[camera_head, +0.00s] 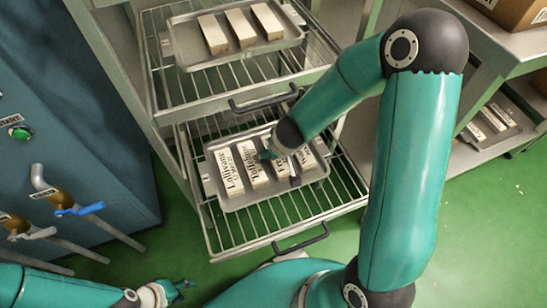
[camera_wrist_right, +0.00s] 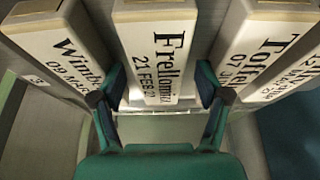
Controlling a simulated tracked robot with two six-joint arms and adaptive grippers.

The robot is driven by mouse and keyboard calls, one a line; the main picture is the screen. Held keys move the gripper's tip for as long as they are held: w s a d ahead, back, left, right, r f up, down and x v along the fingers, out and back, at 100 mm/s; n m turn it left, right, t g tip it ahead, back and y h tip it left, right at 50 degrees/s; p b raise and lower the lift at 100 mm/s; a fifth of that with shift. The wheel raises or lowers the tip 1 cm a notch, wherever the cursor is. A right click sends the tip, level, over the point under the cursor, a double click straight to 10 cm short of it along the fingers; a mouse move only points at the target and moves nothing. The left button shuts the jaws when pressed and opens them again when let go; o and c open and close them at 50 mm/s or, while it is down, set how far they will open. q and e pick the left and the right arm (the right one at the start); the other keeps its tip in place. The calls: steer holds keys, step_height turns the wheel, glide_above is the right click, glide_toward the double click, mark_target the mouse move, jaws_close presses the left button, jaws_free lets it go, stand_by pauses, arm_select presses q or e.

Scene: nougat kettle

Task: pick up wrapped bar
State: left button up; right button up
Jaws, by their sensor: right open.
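Several white wrapped bars stand in a row in a tray (camera_head: 258,196) on the lower rack shelf. The leftmost bar (camera_head: 229,174) and the bar beside it (camera_head: 250,166) show black lettering. My right gripper (camera_head: 274,156) is over the right part of this row and partly hides the bars there. In the right wrist view the open fingers of my right gripper (camera_wrist_right: 160,90) sit either side of the near end of a bar reading "Frellomin" and "21 FEB" (camera_wrist_right: 152,55). Contact cannot be told. My left gripper (camera_head: 177,291) is low at left, empty, its fingers apart.
Neighbouring bars stand close on the left (camera_wrist_right: 62,50) and right (camera_wrist_right: 262,55) in the wrist view. An upper tray (camera_head: 185,55) with three bars is above. A blue cabinet (camera_head: 70,130) with pipes and valves stands left. Another bar tray (camera_head: 497,135) is at right.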

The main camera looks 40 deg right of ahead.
steer(key=c, duration=1.3)
steer(key=shift+c, duration=0.2)
steer(key=shift+r, duration=0.2)
